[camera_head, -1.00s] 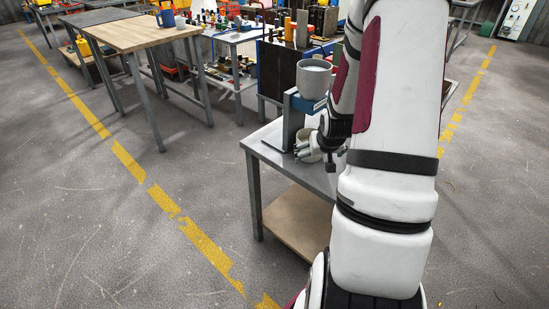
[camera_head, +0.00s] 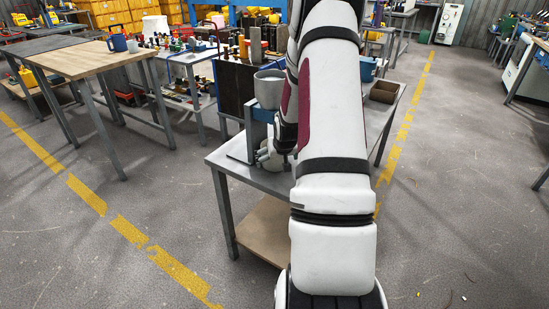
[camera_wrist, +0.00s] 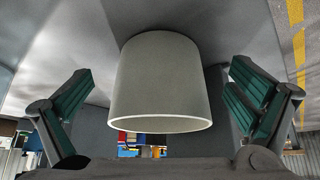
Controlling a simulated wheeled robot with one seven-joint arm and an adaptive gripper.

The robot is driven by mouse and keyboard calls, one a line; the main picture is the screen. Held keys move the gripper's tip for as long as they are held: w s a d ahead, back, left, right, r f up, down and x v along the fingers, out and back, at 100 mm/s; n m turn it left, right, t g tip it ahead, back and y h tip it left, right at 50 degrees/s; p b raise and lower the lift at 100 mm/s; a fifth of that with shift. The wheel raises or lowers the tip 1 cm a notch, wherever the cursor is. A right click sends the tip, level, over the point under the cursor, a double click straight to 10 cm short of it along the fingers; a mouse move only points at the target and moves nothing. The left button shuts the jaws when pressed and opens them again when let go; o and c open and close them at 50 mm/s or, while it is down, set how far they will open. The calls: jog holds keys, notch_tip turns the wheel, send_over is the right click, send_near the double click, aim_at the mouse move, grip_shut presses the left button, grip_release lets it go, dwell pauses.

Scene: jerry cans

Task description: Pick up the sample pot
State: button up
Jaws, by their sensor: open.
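The sample pot (camera_wrist: 160,80), a plain pale grey cylinder, fills the middle of the wrist view, which is upside down, so its open rim shows at the bottom. My gripper (camera_wrist: 158,108) is open, with one green-padded finger on each side of the pot and visible gaps between. In the head view my gripper (camera_head: 268,158) is low over the near end of a grey metal table (camera_head: 222,163), beside a blue stand (camera_head: 263,115) bearing a larger grey cup (camera_head: 268,88). My arm hides part of this spot, and the pot is hard to make out there.
The stand and its cup rise close behind my gripper. A brown open box (camera_head: 384,91) sits at the table's far right. The floor left and right of the table is clear.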

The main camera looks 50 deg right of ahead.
jog(key=w+d, duration=0.1)
jog(key=w+d+f, duration=0.1)
jog(key=shift+w+d, duration=0.15)
jog(key=shift+w, duration=0.2)
jog(key=c, duration=1.3)
jog(key=shift+c, duration=0.2)
jog(key=shift+r, duration=0.25)
